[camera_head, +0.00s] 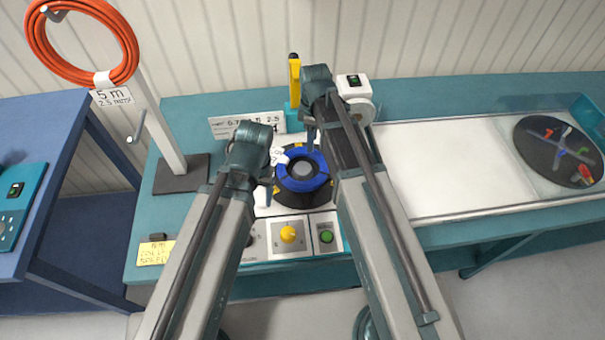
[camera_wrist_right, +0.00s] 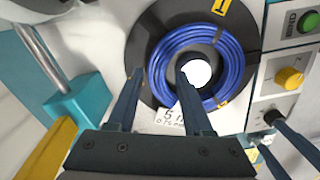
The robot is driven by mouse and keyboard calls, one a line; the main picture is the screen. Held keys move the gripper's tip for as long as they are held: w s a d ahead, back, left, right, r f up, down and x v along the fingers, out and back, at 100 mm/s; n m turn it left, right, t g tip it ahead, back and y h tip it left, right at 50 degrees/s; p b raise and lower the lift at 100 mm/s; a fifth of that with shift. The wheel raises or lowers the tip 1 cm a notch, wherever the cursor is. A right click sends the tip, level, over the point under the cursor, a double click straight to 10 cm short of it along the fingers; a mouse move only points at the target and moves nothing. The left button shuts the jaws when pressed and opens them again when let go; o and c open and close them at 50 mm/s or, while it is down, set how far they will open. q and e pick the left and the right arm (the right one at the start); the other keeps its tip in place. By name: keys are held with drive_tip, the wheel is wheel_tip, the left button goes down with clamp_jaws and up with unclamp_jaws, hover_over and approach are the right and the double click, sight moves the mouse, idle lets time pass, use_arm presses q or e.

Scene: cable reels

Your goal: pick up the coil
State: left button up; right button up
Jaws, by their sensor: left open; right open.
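The blue coil (camera_head: 303,186) lies flat on a black round plate around a pale hub, in the middle of the bench. My left gripper (camera_head: 268,170) is open and empty, left of the coil. Its fingers also show at the right wrist view's lower right.
An orange coil (camera_head: 128,53) hangs on a stand at the left. A knob panel (camera_head: 288,235) is in front. A white surface (camera_head: 440,170) lies clear at the right.

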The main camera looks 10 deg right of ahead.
drive_tip(key=shift+f, duration=0.1)
use_arm(q)
wheel_tip(320, 180, down, 5)
drive_tip(key=b, duration=0.5)
drive_tip(key=shift+f, duration=0.2)
use_arm(e)
drive_tip(key=f, duration=0.5)
drive_tip(key=shift+w+a+f, duration=0.15)
drive_tip(key=shift+w+a, duration=0.1)
drive_tip(key=shift+w, duration=0.05)
use_arm(q)
drive_tip(key=shift+r, duration=0.1)
use_arm(e)
clamp_jaws()
idle(0.3)
